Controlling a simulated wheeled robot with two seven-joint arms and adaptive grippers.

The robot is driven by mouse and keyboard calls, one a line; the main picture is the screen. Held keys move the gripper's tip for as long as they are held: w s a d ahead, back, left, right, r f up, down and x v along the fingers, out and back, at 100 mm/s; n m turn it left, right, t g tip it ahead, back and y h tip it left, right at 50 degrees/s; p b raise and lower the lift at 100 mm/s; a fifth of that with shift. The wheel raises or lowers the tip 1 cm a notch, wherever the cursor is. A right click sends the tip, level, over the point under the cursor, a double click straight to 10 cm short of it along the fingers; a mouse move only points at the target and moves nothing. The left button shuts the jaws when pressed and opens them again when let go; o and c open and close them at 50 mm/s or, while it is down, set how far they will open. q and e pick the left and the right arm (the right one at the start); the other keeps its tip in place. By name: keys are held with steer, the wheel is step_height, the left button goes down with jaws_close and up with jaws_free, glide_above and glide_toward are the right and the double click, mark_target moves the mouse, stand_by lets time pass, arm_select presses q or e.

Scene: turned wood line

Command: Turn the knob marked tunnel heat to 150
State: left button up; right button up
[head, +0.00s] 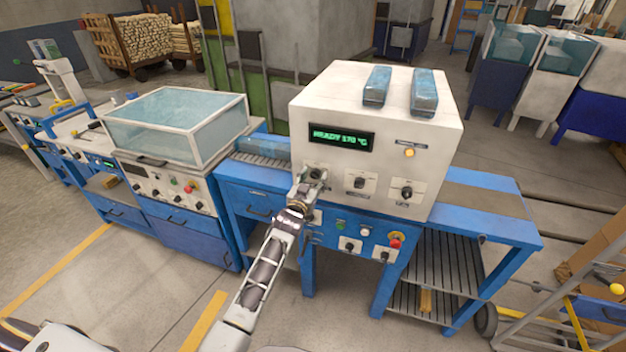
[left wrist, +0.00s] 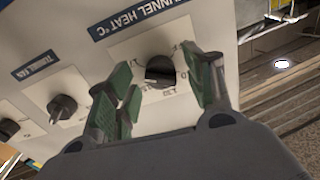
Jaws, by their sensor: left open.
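The tunnel heat knob (left wrist: 160,70) is a dark round knob on a white dial plate, below the label "TUNNEL HEAT °C" in the left wrist view. Dial marks are partly hidden by the fingers, and I cannot read its setting. My left gripper (left wrist: 157,82) is open, with one green-padded finger on each side of the knob; I cannot tell whether they touch it. In the head view my left gripper (head: 311,178) covers this knob at the left of the white machine's (head: 300,108) front. The green display (head: 342,137) seems to read "READY 170 °C". My right gripper is not in view.
A neighbouring knob (left wrist: 62,107) sits beside the tunnel heat dial. Two more knobs (head: 360,183) (head: 406,193) are to its right in the head view. A red button (head: 395,241) and other controls are on the blue panel below. A clear-lidded machine (head: 180,115) stands left.

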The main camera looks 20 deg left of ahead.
arm_select(q)
steer(key=c, duration=1)
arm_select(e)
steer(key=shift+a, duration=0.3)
arm_select(q)
steer(key=shift+n, duration=0.5)
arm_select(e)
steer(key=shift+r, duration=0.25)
arm_select(q)
steer(key=n+p, duration=0.2)
steer(key=n, duration=0.2)
steer(key=n+p, duration=0.1)
steer(key=n, duration=0.3)
steer(key=shift+n, duration=0.4)
steer(key=shift+n+p, duration=0.3)
steer(key=shift+n, duration=0.7)
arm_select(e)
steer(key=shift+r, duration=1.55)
